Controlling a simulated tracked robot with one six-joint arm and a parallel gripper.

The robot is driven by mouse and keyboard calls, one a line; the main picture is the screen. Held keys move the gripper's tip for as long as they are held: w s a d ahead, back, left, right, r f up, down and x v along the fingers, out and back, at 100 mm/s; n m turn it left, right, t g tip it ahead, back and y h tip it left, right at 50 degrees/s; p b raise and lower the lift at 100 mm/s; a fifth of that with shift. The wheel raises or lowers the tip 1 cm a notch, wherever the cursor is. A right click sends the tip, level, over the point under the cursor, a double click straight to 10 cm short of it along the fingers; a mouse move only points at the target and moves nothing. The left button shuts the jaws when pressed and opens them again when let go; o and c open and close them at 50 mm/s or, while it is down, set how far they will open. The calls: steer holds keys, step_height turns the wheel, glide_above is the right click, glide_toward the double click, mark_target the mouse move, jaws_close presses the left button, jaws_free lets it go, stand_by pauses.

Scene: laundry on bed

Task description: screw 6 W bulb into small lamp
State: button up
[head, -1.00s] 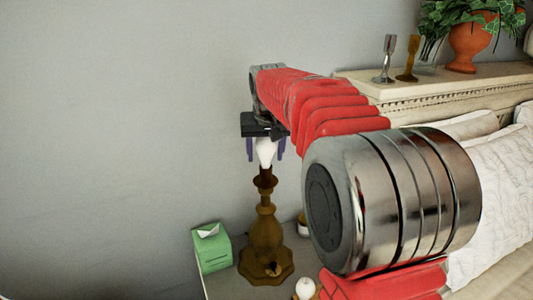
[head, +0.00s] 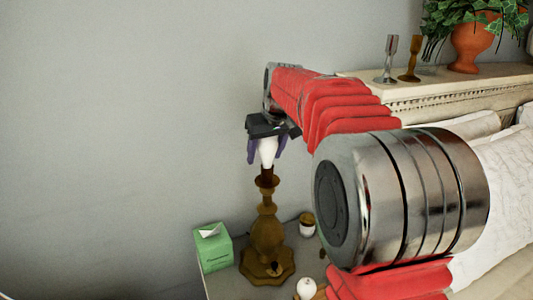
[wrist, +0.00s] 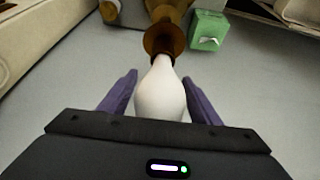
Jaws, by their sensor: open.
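A white bulb (head: 267,150) stands upright on top of a brown turned lamp (head: 266,232) on the bedside table; its lower end meets the lamp's socket. In the wrist view the bulb (wrist: 160,92) sits between the two purple fingers of my gripper (wrist: 160,95), with a gap showing on each side at the fingertips. My gripper (head: 266,150) points down around the bulb from above and is open. The lamp's socket and collar (wrist: 163,42) show beyond the bulb. No wattage marking is readable.
A green tissue box (head: 213,248) stands left of the lamp. A small jar (head: 307,224) and another round white bulb-like thing (head: 305,288) are to its right. The wall side at left is clear.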

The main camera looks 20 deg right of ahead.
steer(key=shift+a+n+y, duration=0.15)
steer(key=shift+n+y, duration=0.35)
steer(key=shift+n, duration=0.5)
steer(key=shift+a+n+g+y, duration=0.15)
steer(key=shift+n+y, duration=0.15)
steer(key=shift+n, duration=0.55)
steer(key=shift+a+n+g+y, duration=0.15)
steer(key=shift+n+y, duration=0.15)
steer(key=shift+n, duration=0.55)
steer(key=shift+d, duration=0.1)
steer(key=shift+c, duration=0.4)
steer(key=c, duration=0.8)
steer(key=shift+d+m+h, duration=0.2)
steer(key=shift+m+h, duration=0.4)
steer(key=shift+m, duration=1.1)
